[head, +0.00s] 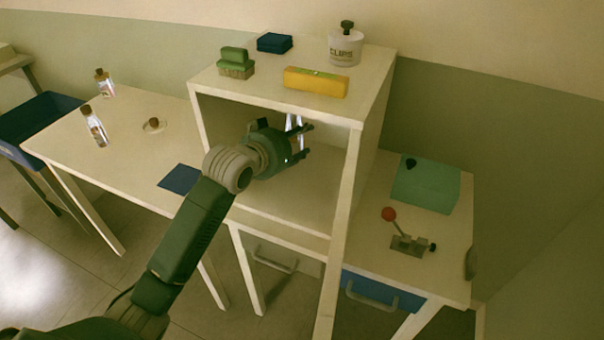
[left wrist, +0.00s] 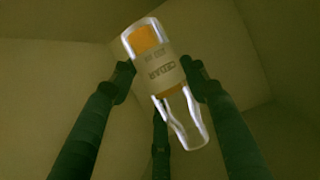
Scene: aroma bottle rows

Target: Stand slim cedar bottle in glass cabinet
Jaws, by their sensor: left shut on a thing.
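The glass cabinet (head: 376,110) shows as a pale, open-fronted cabinet in the middle of the head view. My left gripper (head: 303,142) reaches into its opening. It is shut on the slim cedar bottle (left wrist: 163,72), a clear bottle with orange contents and a CEDAR label, which lies between the fingers in the left wrist view. In the head view only slim bright parts of the bottle (head: 293,122) show beside the gripper. I cannot tell whether its base touches the cabinet floor. My right gripper is not in view.
A yellow box (head: 316,82) and a CLIPS tub (head: 345,50) sit on the cabinet top. A red-knobbed lever (head: 389,214) stands at right.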

